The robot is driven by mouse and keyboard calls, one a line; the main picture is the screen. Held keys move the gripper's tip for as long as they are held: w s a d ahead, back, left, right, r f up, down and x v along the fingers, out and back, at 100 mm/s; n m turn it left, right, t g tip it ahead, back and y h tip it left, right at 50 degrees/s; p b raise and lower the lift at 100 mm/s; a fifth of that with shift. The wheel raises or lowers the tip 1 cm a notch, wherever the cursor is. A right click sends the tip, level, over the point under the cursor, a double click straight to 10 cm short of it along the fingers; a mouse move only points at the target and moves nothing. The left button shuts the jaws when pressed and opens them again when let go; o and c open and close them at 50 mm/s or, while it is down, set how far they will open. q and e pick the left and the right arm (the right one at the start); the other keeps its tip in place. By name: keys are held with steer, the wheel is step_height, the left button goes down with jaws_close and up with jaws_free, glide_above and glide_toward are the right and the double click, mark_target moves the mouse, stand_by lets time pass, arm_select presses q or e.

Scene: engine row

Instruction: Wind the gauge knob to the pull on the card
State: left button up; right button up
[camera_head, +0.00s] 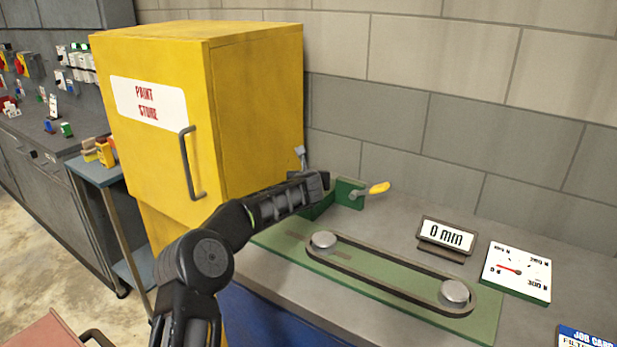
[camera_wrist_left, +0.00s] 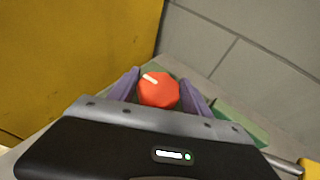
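A red faceted knob (camera_wrist_left: 158,92) with a white pointer mark at its upper left shows in the left wrist view, between the two purple fingers of my left gripper (camera_wrist_left: 160,88). The fingers lie against its sides. In the head view my left gripper (camera_head: 312,182) is at the far left end of the green belt rig (camera_head: 270,236), and it hides the knob. A display (camera_head: 446,235) reads 0 mm. A white dial (camera_head: 516,268) with a red needle lies beside it. The blue-topped job card (camera_head: 587,336) is cut off at the lower right; its pull is not readable.
A belt (camera_head: 385,283) runs round two silver pulleys. A green block with a yellow-handled lever (camera_head: 378,188) stands just right of my gripper. A tall yellow paint cabinet (camera_head: 255,110) stands close on the left, and a block wall (camera_head: 480,130) is behind.

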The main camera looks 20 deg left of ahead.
arm_select(q)
steer(key=o, duration=0.3)
steer(key=shift+s+d+r+b, duration=0.2)
steer(key=shift+s+d+b, duration=0.15)
steer(key=shift+s, duration=0.2)
steer(key=b+v, duration=0.2)
steer(key=v, duration=0.4)
steer(key=shift+s+r, duration=0.15)
